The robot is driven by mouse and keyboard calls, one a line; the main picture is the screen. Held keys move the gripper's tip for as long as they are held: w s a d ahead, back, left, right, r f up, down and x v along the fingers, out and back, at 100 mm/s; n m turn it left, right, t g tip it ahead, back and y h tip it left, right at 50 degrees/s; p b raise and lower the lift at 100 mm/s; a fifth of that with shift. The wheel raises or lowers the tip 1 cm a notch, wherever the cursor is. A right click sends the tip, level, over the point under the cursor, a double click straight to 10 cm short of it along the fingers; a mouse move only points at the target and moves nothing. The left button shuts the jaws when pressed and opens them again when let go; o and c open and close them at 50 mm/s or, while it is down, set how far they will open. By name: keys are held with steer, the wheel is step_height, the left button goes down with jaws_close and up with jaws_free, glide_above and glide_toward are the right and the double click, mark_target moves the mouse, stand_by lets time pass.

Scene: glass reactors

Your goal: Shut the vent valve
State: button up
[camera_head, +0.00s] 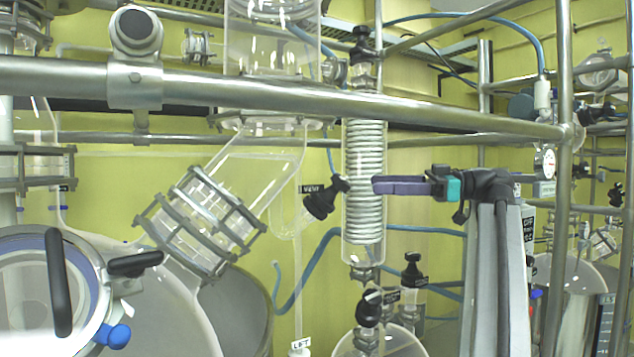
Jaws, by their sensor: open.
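The vent valve (320,204) is a black knob left of the coil condenser, in the middle of the head view. A small dark label beside its top appears to read VENT. The knob is tilted, with its stem running up and right toward the condenser. My gripper (375,186) reaches in from the right with its purple fingers pointing left, and they overlap the condenser in the picture. The fingertips are a short way right of the knob and apart from it. The gripper is open with nothing between its fingers. The fingers are seen nearly edge-on, so the gap hardly shows.
The glass coil condenser (364,225) stands upright beside the valve. A thick steel rail (260,92) crosses above. A clamped slanted glass pipe (203,222) and a large vessel fill the left. Other black knobs (368,308) sit below. Blue hoses run behind.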

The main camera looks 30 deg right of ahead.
mark_target(333, 182)
steer(key=shift+r, duration=0.2)
steer(key=shift+w+a, duration=0.1)
steer(key=shift+w, duration=0.05)
steer(key=p+x, duration=0.4)
steer(key=x, duration=0.7)
steer(key=shift+w+a, duration=0.1)
steer(key=shift+a, duration=0.25)
steer(key=shift+p+x, duration=0.5)
steer(key=shift+x, duration=0.45)
steer(key=shift+d, duration=0.1)
steer(key=c, duration=1.1)
